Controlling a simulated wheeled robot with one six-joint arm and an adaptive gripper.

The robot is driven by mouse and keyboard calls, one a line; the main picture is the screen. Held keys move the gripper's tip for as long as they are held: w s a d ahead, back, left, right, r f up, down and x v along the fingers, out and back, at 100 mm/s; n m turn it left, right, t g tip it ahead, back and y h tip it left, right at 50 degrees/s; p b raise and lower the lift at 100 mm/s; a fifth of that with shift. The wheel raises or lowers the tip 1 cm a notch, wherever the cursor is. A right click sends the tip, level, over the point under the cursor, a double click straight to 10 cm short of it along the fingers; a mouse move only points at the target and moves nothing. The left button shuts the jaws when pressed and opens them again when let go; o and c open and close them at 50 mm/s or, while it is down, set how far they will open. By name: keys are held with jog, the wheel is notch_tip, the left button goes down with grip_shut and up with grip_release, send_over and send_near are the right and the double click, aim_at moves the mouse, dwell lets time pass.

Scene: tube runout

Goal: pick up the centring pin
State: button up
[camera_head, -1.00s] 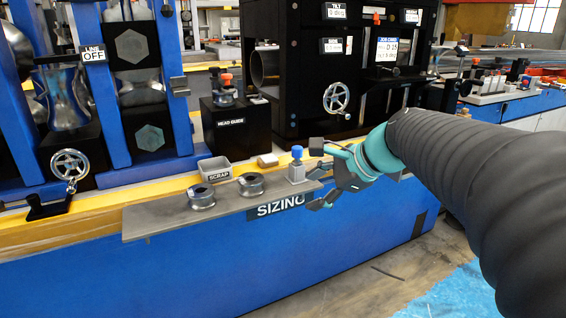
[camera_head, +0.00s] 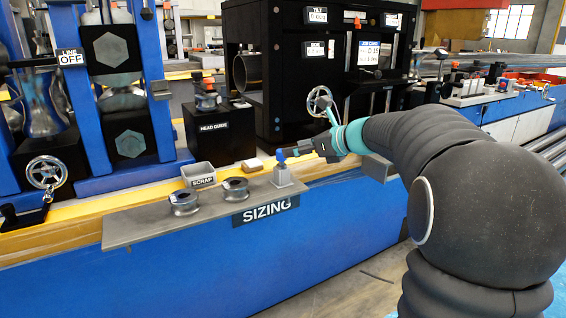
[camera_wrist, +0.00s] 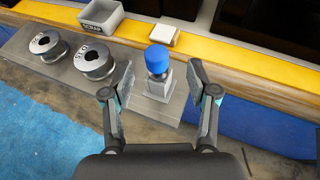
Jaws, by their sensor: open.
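The centring pin (camera_wrist: 158,60) has a blue knob on top and stands upright in a grey block (camera_wrist: 157,87) at the right end of the grey shelf. In the head view the blue knob (camera_head: 281,155) shows just left of my gripper's fingers. My gripper (camera_wrist: 158,88) is open, with one finger on each side of the pin and its block in the wrist view. The fingers seem apart from the pin, with gaps on both sides. In the head view my gripper (camera_head: 301,149) is seen from the side, its far finger partly hidden.
Two metal rollers (camera_head: 184,202) (camera_head: 235,188) sit on the shelf (camera_head: 130,228) left of the pin. A grey scrap bin (camera_head: 198,172) and a small pale block (camera_head: 252,164) stand behind them. The black machine housing (camera_head: 270,110) rises behind the yellow ledge.

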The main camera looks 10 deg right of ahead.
aim_at(281, 153)
jog(key=shift+s+f+x, duration=0.1)
jog(key=shift+f+x, duration=0.05)
jog(key=shift+x, duration=1.35)
jog(key=shift+s+f+x, duration=0.1)
jog(key=shift+f+x, duration=0.05)
jog(key=shift+x, duration=1.35)
grip_shut()
